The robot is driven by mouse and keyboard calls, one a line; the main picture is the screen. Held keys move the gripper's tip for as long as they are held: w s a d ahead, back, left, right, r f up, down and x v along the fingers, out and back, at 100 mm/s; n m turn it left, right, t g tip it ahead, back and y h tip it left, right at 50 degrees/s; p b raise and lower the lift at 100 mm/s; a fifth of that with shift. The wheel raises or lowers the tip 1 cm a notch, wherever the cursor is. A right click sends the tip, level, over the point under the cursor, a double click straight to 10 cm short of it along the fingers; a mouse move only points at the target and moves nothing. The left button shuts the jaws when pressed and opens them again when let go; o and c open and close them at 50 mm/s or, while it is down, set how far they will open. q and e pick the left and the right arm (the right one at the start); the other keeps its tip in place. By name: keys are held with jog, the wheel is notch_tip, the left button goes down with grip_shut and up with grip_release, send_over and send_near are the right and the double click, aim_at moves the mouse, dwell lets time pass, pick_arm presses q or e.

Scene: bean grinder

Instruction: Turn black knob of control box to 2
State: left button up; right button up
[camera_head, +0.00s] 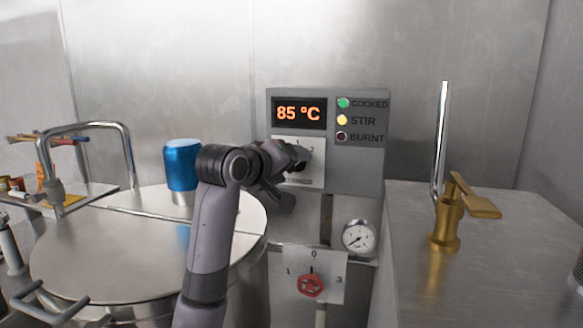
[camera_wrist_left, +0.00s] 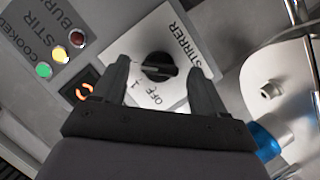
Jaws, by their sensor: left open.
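The grey control box (camera_head: 358,165) is on the back wall, with an 85 °C display and several status lights. Its black knob (camera_wrist_left: 157,66) sits on a white plate (camera_wrist_left: 180,28) marked STIRRER, OFF and 1. My left gripper (camera_wrist_left: 160,74) is open, facing the plate, with one finger on each side of the knob in the wrist view. I cannot tell whether the fingers touch it. In the head view my left gripper (camera_head: 294,157) hides the knob and part of the plate. The knob's exact setting is unclear. My right gripper is not in view.
A large steel vessel lid (camera_head: 120,250) with a blue cap (camera_head: 181,165) lies to the left. A brass tap (camera_head: 446,225) stands on the steel surface at right.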

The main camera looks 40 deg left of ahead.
pick_arm(q)
jog(key=v, duration=0.5)
jog(key=shift+s+r+b, duration=0.1)
jog(key=shift+s+b, duration=0.2)
jog(key=shift+s, duration=0.05)
jog(key=shift+d, duration=0.1)
jog(key=s+d+f+m+g+h, duration=0.1)
jog(key=d+f+m+g, duration=0.15)
jog(key=f, duration=0.55)
jog(key=s+d+f+m+g, duration=0.1)
jog(key=d+f+m, duration=0.1)
jog(key=d+f, duration=0.35)
jog(key=s+d+f+m+g+h, duration=0.1)
jog(key=s+f+m+g, duration=0.1)
jog(key=f, duration=0.7)
jog(key=s+d+f+m+g+h, duration=0.1)
jog(key=s+d+f+m+g, duration=0.25)
jog(key=s+d+f, duration=0.4)
jog(key=s+d+f+m+g+h, duration=0.15)
jog(key=s+d+f+m, duration=0.25)
jog(key=s+f, duration=0.6)
jog(key=w+d+f+t+h, duration=0.1)
jog(key=w+d+f+t, duration=0.2)
jog(key=f, duration=0.6)
jog(key=shift+w+t, duration=0.95)
jog(key=shift+t, duration=0.8)
